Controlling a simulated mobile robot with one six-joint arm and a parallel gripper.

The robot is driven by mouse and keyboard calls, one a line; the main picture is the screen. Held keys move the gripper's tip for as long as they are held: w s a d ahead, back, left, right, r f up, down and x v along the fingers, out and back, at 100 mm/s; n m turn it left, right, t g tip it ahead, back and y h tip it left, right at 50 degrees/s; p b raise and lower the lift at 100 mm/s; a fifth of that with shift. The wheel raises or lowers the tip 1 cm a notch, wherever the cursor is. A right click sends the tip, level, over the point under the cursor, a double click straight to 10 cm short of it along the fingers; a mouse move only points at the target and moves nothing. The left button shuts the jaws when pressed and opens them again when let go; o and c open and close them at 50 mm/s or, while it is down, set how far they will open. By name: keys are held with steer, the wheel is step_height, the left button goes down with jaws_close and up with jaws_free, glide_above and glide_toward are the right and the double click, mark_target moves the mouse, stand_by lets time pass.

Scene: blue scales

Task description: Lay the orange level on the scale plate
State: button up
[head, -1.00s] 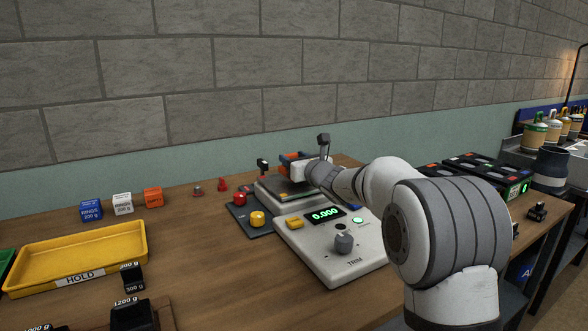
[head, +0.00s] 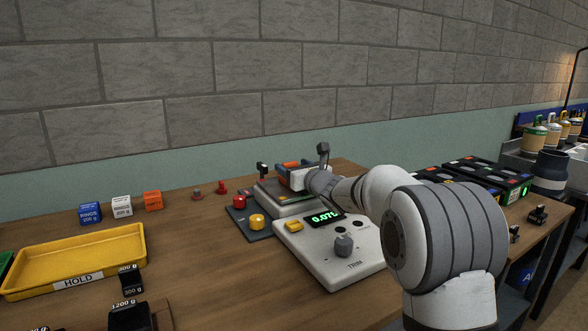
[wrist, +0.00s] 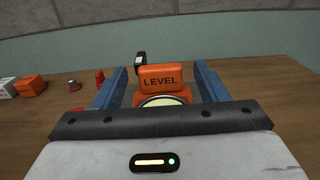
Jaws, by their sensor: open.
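The orange level (wrist: 163,79) shows in the wrist view with its lettered face towards me, between my gripper's blue fingers. My gripper (wrist: 160,70) is open, with a gap visible between each finger and the lettered block. In the head view the orange level (head: 291,164) shows low over the scale plate (head: 272,203), partly hidden by my gripper (head: 292,175). It appears to rest on the plate, though the contact is hidden. The scale's green display (head: 323,217) shows a nonzero reading near 0.07; its last digit is hard to read.
A dark pad with a red and a yellow knob (head: 257,221) lies left of the scale. Blue, white and orange cubes (head: 122,206) stand farther left, behind a yellow HOLD tray (head: 75,258). Black cases (head: 487,178) stand right of my arm.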

steer(key=shift+r, duration=0.2)
steer(key=v, duration=1.2)
steer(key=shift+s+a, duration=0.1)
steer(key=shift+s, duration=0.1)
steer(key=s+n+g+p, duration=0.95)
steer(key=s+n, duration=0.85)
steer(key=s, duration=0.2)
steer(key=s+d+n+g+h+p, duration=0.3)
steer(key=s+d+n+h+p, duration=0.5)
steer(key=s+d, duration=0.7)
steer(key=s+n+h, duration=0.1)
steer(key=n+h, duration=0.1)
steer(key=n, duration=0.1)
steer(key=shift+s+d, duration=0.15)
steer(key=shift+s, duration=0.05)
